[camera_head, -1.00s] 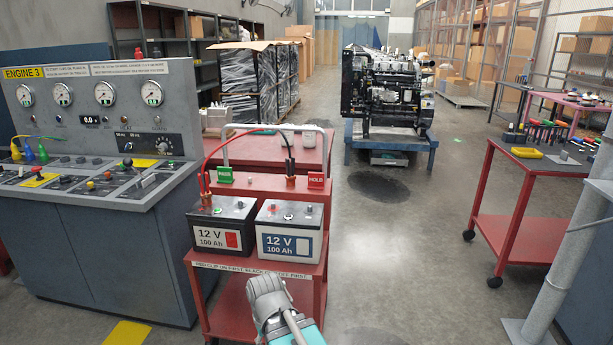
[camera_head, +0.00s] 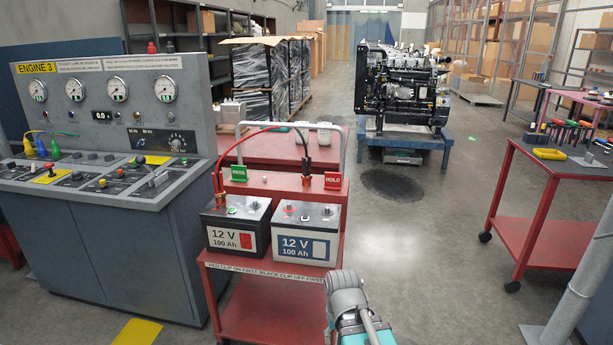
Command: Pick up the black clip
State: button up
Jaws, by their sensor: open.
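The right battery (camera_head: 303,232) has a blue label. A grey and teal part of my arm shows at the bottom centre. My gripper's fingers are not visible.
The batteries stand on a red cart (camera_head: 262,308) with a raised grey handle (camera_head: 342,140). A green PASS sign (camera_head: 239,172) is behind the left battery. The Engine 3 console (camera_head: 98,225) stands close on the left. Open floor (camera_head: 420,250) lies right of the cart, before a red tool trolley (camera_head: 530,215).

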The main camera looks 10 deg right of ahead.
aim_at(306, 175)
jog(key=z, duration=0.1)
jog(key=i, duration=1)
jog(key=u, duration=0.05)
